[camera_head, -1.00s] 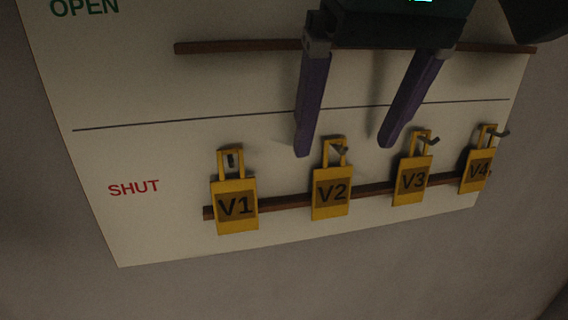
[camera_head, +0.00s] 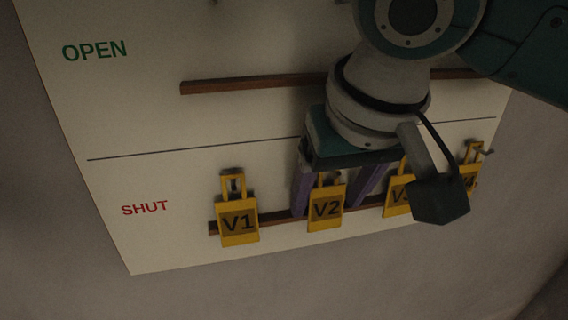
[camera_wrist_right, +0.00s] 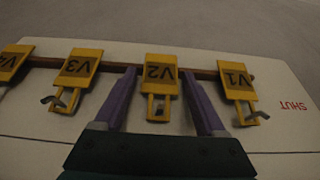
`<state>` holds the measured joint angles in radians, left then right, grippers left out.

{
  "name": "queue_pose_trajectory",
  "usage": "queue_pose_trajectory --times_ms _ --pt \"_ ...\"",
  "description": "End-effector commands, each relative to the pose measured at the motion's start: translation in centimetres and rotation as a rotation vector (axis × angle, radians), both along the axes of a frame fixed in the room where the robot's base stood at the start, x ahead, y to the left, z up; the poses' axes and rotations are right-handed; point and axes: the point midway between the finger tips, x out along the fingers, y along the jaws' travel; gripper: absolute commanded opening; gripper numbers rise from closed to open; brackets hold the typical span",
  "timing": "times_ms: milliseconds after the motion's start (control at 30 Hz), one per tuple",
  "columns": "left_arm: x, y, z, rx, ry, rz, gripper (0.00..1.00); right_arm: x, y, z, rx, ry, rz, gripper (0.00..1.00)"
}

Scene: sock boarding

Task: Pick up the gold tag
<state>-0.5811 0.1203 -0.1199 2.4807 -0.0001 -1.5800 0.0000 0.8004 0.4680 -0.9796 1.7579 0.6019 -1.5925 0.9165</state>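Several gold tags hang in the SHUT half of a white board. The V2 tag (camera_head: 325,208) hangs between the two purple fingers of my right gripper (camera_head: 335,200), which are apart with a gap on each side of the tag. The right wrist view shows the same V2 tag (camera_wrist_right: 160,75) between the open fingers (camera_wrist_right: 163,90), upside down. The V1 tag (camera_head: 238,222) hangs to the left of the gripper. The V3 tag (camera_head: 397,198) is partly covered by my wrist, and the V4 tag (camera_head: 472,160) is mostly hidden. My left gripper does not show.
The white board (camera_head: 120,220) carries an upper brown rail (camera_head: 240,86) in the OPEN half and a lower brown rail (camera_head: 275,222) behind the tags. Neighbouring tags hang close on both sides. Bare grey wall lies below the board.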

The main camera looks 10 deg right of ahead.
Motion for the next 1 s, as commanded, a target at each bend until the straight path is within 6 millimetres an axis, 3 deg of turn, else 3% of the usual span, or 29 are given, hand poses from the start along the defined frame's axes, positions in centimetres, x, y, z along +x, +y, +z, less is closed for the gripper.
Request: queue_pose_trajectory --times_ms 67,600,1000 --pt "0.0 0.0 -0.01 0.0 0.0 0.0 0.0 0.01 0.02 0.04 0.0 0.0 0.0 0.63" --pt "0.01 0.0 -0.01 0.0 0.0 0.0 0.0 0.0 0.01 0.05 0.0 0.0 0.0 0.03" --pt "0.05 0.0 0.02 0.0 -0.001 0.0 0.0 0.41 -0.3 0.62 0.0 0.0 0.001 0.03"
